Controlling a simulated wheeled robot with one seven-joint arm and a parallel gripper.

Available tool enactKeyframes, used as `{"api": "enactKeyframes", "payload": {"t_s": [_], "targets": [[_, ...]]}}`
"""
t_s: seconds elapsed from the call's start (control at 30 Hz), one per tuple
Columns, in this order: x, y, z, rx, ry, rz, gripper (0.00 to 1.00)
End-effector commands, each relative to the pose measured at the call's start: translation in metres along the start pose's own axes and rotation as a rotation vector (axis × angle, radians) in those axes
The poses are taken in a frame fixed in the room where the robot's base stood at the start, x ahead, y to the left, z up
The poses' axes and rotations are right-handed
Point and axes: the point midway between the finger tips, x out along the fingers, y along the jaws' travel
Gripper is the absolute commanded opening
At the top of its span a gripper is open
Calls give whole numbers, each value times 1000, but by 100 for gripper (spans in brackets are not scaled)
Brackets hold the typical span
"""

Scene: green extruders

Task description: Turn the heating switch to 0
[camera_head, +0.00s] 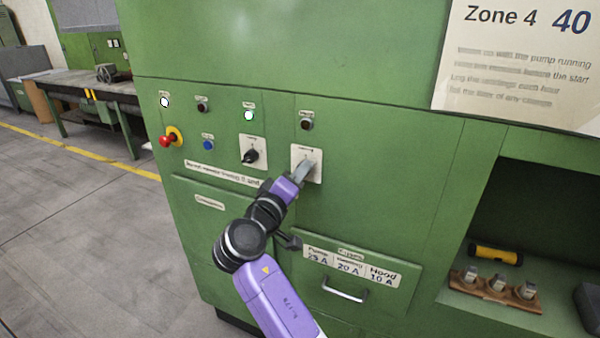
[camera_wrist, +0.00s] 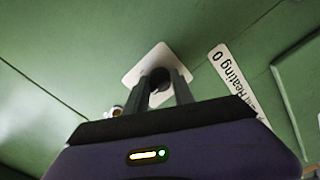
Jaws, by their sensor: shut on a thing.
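The heating switch has a white square plate (camera_head: 314,174) on the green cabinet front, the right one of two such plates. Its small lettering is blurred in the head view. In the wrist view the same plate (camera_wrist: 158,56) is tilted, with a dark knob (camera_wrist: 158,78) at its middle. My gripper (camera_head: 304,169) reaches up to this plate and covers the knob in the head view. In the wrist view my gripper (camera_wrist: 160,88) has one finger on each side of the knob and is shut on it. The knob's exact setting is hard to read.
Left of it is another rotary switch (camera_head: 252,152) with a black knob. A red emergency button (camera_head: 167,140), a blue button (camera_head: 208,145) and several lamps are farther left. A fuse drawer (camera_head: 345,291) is below.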

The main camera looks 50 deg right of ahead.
Motion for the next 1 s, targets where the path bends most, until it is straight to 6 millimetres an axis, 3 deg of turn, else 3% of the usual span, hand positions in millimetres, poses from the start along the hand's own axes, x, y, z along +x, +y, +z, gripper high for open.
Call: {"api": "enactKeyframes", "payload": {"t_s": [0.33,0.37,0.47,0.8,1.0], "targets": [[-1,-1,-1,-6,3,-2,0],[-1,-1,-1,-6,3,-2,34],[-1,-1,-1,-5,3,-1,51],[-3,-1,0,-3,2,-1,51],[-28,-3,0,-2,6,-2,51]]}}
